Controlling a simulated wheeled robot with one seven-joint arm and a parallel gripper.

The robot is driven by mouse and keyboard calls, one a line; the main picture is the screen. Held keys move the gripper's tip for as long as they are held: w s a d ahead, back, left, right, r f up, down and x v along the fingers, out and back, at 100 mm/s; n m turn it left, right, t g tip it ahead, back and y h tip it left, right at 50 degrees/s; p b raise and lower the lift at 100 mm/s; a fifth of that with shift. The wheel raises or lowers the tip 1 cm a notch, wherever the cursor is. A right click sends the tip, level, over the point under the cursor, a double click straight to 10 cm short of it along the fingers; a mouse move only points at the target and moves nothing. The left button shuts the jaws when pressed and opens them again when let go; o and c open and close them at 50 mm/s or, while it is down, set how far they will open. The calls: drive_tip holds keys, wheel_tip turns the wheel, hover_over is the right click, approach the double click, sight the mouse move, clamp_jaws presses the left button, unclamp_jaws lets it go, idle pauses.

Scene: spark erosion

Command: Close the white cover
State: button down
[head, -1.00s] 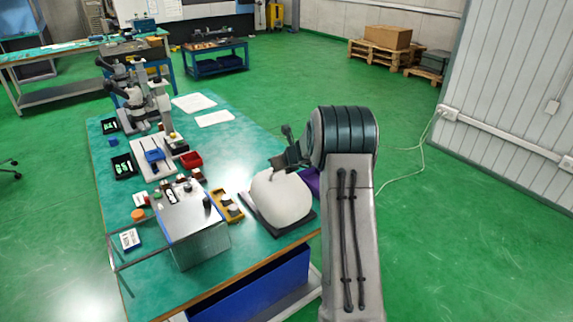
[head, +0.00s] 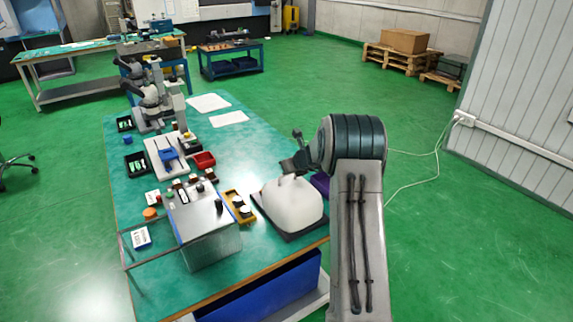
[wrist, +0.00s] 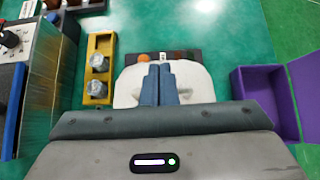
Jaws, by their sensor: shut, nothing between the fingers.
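The white cover (head: 293,205) is a rounded shell on a dark flat base (head: 302,236) at the near right corner of the green table. It lies low over the base, but I cannot tell whether its edge is fully down. In the wrist view the cover (wrist: 126,90) shows on both sides of my gripper (wrist: 157,70). The blue-grey fingers are together, over the cover, with nothing between them. I cannot tell if they touch it. A dark strip with an orange knob (wrist: 144,57) shows past the fingertips. In the head view my arm partly hides the gripper.
An open purple box (wrist: 262,102) stands right of the cover. A yellow holder (wrist: 97,88) with metal pieces lies to its left. A clear-walled machine box (head: 205,230) stands further left. Bare green tabletop (head: 245,150) lies behind.

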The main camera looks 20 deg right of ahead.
wheel_tip(320, 180, up, 6)
drive_tip(key=s+r+p, duration=0.1)
drive_tip(key=s+p, duration=0.1)
wheel_tip(320, 180, up, 7)
drive_tip(key=p, duration=0.1)
hover_over(292, 185)
drive_tip(key=w+a, duration=0.1)
drive_tip(key=w, duration=0.1)
drive_tip(key=s+a+r+n+g, duration=0.2)
drive_tip(key=s+a+r+n, duration=0.3)
drive_tip(key=s+a+n, duration=0.3)
drive_tip(key=s+a+r+n+g, duration=0.1)
drive_tip(key=s+a+n, duration=0.2)
drive_tip(key=s+n, duration=0.3)
drive_tip(key=s+a+r+n+g, duration=0.1)
drive_tip(key=s+a+r+n, duration=0.15)
drive_tip(key=s, duration=0.65)
drive_tip(key=s+f+n+g+h, duration=0.1)
drive_tip(key=s+f+n, duration=0.1)
drive_tip(key=s+n, duration=0.6)
drive_tip(key=s+a+f+n+g+h+b, duration=0.1)
drive_tip(key=s+f+n, duration=0.2)
drive_tip(key=s+n, duration=0.5)
drive_tip(key=s, duration=0.8)
drive_tip(key=shift+s+a+n, duration=0.15)
drive_tip(key=shift+s+n, duration=0.05)
drive_tip(key=shift+n, duration=0.15)
